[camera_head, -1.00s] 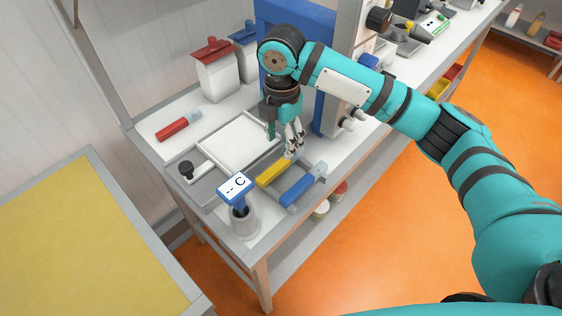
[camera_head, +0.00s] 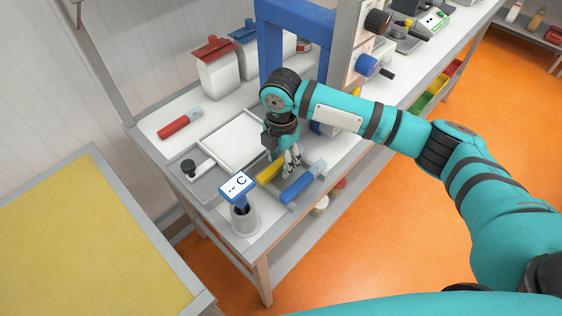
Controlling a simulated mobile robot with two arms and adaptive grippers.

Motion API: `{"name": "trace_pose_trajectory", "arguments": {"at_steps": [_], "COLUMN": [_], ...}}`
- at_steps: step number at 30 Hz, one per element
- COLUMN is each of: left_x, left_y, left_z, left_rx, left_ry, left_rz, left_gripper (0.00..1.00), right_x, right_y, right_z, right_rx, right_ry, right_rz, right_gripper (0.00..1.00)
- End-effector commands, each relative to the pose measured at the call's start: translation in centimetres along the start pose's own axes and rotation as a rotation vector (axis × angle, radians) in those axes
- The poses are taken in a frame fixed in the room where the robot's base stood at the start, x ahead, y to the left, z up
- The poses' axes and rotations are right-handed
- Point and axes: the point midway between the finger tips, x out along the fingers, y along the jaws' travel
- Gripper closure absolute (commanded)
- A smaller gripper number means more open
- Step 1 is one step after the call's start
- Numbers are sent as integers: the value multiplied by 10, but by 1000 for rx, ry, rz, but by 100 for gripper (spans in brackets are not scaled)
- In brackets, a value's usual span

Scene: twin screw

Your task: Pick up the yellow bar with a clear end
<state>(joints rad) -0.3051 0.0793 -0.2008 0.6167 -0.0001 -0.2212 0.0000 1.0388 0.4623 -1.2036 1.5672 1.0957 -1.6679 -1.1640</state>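The yellow bar (camera_head: 266,171) lies on the worktop beside the white tray. Its far right end is hidden behind my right gripper, so I cannot see its clear end. My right gripper (camera_head: 291,167) points down over that end. Its light fingertips are very close to the bar, but I cannot tell whether they touch it or how wide they are spread. My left gripper is not in view.
A blue bar (camera_head: 298,188) lies just right of the yellow one. A white tray (camera_head: 209,151), a grey cup (camera_head: 245,219) with a blue display thermometer (camera_head: 236,187), and a red bar (camera_head: 174,127) are nearby. A blue frame (camera_head: 272,45) stands behind.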

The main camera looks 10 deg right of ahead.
Motion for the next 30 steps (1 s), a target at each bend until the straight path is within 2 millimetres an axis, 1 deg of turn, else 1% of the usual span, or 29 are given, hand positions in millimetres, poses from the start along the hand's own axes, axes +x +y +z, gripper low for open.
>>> {"name": "trace_pose_trajectory", "arguments": {"at_steps": [1,2,9,18,22,26,29,30], "left_x": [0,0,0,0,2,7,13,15], "left_y": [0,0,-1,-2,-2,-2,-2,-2], "left_z": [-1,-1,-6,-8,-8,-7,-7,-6], "left_rx": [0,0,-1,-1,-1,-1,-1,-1], "left_ry": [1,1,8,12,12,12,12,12], "left_rz": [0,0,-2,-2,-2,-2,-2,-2], "left_gripper": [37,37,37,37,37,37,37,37], "right_x": [0,0,0,-1,-5,-17,-32,-35], "right_y": [0,0,0,0,1,1,2,-2], "right_z": [0,0,0,0,0,0,0,0], "right_rx": [0,0,0,0,1,-1,0,-1], "right_ry": [0,0,0,0,0,1,0,1], "right_rz": [0,0,0,1,2,3,5,1], "right_gripper": [64,68,100,100,100,100,100,100]}}
